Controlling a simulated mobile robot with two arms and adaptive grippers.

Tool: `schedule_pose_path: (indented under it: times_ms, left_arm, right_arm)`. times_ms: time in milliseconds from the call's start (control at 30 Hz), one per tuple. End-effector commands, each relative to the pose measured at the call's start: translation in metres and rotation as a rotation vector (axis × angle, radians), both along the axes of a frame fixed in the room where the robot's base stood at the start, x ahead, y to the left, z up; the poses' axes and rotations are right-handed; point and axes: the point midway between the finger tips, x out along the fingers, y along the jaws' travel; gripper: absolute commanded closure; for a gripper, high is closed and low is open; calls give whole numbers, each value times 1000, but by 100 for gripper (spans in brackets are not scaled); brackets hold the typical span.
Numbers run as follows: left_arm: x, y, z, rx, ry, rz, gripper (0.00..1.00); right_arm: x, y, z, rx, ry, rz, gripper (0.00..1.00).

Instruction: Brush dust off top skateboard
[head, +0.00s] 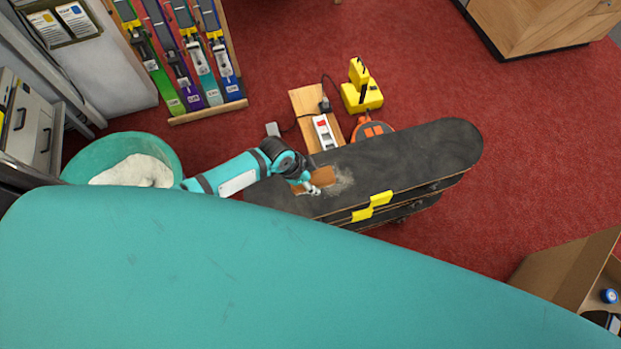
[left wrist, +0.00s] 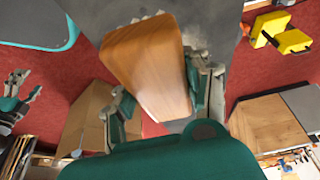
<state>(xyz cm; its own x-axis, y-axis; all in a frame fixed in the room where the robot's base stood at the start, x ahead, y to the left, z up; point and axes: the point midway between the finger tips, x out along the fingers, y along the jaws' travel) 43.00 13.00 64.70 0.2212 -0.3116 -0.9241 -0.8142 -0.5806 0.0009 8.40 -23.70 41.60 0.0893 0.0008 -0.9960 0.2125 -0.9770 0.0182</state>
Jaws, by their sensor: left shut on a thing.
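The top skateboard (head: 415,150) shows its black upper face in the head view, stacked on at least one more board. A pale dust patch (head: 342,181) lies on it. My left gripper (head: 314,184) is at the board, beside the dust patch. It is shut on a wooden brush (head: 318,178), which fills the middle of the left wrist view (left wrist: 150,68). In that view a pale dusty patch shows by the brush's far end. The brush's underside is hidden, so I cannot tell whether it touches the board. My right gripper (left wrist: 14,105) shows open and empty in the left wrist view.
A teal bin (head: 168,146) with a white bag stands left of the boards. A yellow tool (head: 362,97), an orange tool (head: 374,131) and a plank (head: 306,100) lie behind them.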

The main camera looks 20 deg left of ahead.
Motion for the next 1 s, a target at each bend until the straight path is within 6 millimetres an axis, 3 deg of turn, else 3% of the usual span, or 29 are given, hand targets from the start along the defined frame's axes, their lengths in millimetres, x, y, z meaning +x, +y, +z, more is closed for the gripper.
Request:
schedule_pose_path:
  times_ms: [33,267,867,1000]
  left_arm:
    - [1,-1,10,0,-1,1,82]
    - [1,-2,26,-2,-1,6,82]
    - [1,-2,26,-2,-1,8,82]
    - [-5,-6,39,-5,-4,47,82]
  right_arm:
    - [0,0,10,0,-1,0,29]
    - [1,0,25,0,-2,1,29]
    - [2,1,25,2,-3,1,29]
    - [2,1,25,2,-3,1,29]
